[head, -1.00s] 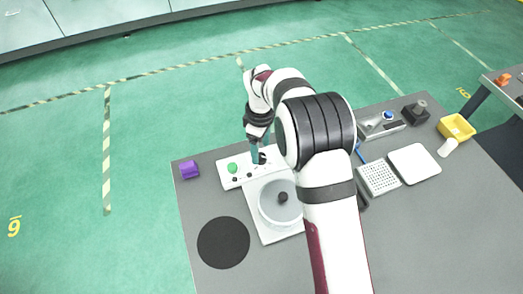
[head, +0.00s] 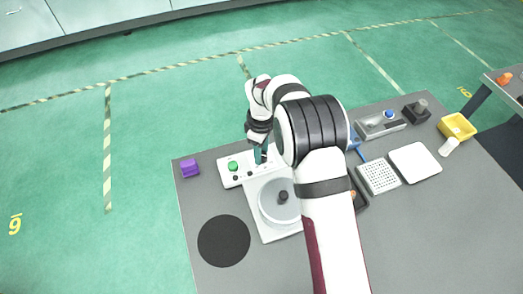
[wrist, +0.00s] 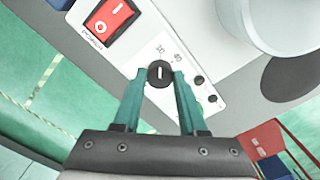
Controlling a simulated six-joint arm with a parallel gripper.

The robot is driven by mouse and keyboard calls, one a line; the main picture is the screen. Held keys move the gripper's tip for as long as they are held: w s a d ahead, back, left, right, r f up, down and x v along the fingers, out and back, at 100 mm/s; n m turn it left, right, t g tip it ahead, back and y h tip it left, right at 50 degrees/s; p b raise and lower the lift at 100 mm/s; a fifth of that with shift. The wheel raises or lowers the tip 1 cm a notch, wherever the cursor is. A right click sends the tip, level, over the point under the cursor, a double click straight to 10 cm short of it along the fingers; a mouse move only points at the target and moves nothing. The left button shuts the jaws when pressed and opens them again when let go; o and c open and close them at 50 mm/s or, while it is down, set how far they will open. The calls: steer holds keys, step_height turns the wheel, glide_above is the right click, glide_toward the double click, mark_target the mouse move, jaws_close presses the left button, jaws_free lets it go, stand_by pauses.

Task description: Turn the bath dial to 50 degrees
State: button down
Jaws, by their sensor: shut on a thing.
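The bath (head: 250,205) is a white unit with a round lidded pot and a control panel along its far side. Its small black dial (wrist: 159,74) has a white pointer line, and printed marks 30 and 40 show beside it. The pointer runs upright in the wrist view, roughly toward the 30 mark; the exact reading is unclear. My gripper (wrist: 160,72) is shut on the dial, one teal fingertip on each side. In the head view my gripper (head: 261,154) is low over the panel and hides the dial.
A red power switch (wrist: 110,22) and small black knobs (wrist: 211,98) flank the dial. A green button (head: 233,166) is on the panel's left.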

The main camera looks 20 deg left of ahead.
steer(key=shift+m, duration=0.4)
steer(key=m, duration=1.4)
steer(key=shift+m, duration=2.5)
steer(key=shift+c, duration=2.3)
jaws_free()
